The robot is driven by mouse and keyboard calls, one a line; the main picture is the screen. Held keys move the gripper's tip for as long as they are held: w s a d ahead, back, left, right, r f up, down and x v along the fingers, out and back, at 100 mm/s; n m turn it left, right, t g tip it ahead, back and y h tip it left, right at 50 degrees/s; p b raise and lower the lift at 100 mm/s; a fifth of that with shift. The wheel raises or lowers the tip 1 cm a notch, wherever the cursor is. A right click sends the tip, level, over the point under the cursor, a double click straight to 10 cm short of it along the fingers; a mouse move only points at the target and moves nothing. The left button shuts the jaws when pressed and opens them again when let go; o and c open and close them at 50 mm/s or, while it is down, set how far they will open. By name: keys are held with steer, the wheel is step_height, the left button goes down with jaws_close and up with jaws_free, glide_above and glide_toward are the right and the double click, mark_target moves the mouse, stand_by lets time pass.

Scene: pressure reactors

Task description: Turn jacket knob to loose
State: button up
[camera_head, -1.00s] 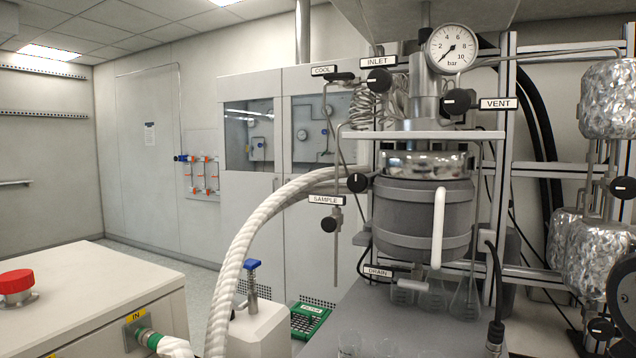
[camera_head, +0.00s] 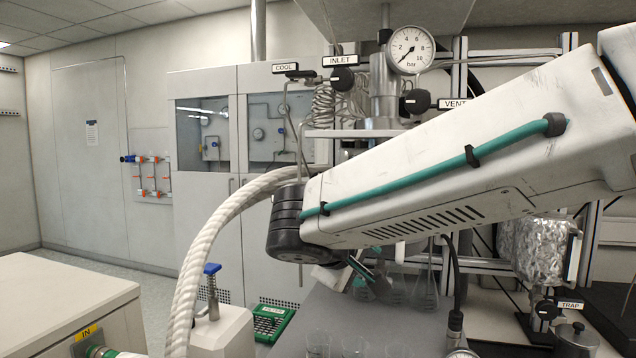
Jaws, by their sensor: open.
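No label reading jacket can be read in view. The reactor's pressure gauge (camera_head: 410,50) and steel neck (camera_head: 385,95) show above my arm. My arm crosses the picture from the right and hides most of the reactor vessel and the knobs on its side. My gripper (camera_head: 350,274) is below my black wrist, low in front of the reactor and partly hidden. It is open, and I see nothing held in it. Black knobs show at the INLET label (camera_head: 342,79) and the VENT label (camera_head: 417,102), both above my arm and apart from my gripper.
A thick white braided hose (camera_head: 210,250) arches left of my wrist. Glass flasks (camera_head: 425,288) stand behind my gripper, and clear beakers (camera_head: 318,346) stand at the bench front. A green FILTER tray (camera_head: 270,323) is lower left. A foil-wrapped vessel (camera_head: 530,248) is at right.

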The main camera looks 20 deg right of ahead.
steer(key=w+a+r+t+h, duration=0.1)
steer(key=w+a+r+t, duration=0.25)
steer(key=w+r, duration=0.2)
steer(key=w+a+r+t, duration=0.3)
steer(key=w+r+t, duration=0.15)
steer(key=r, duration=0.25)
steer(key=x, duration=0.7)
steer(key=shift+w+d+f, duration=0.1)
steer(key=shift+w, duration=0.1)
steer(key=c, duration=0.7)
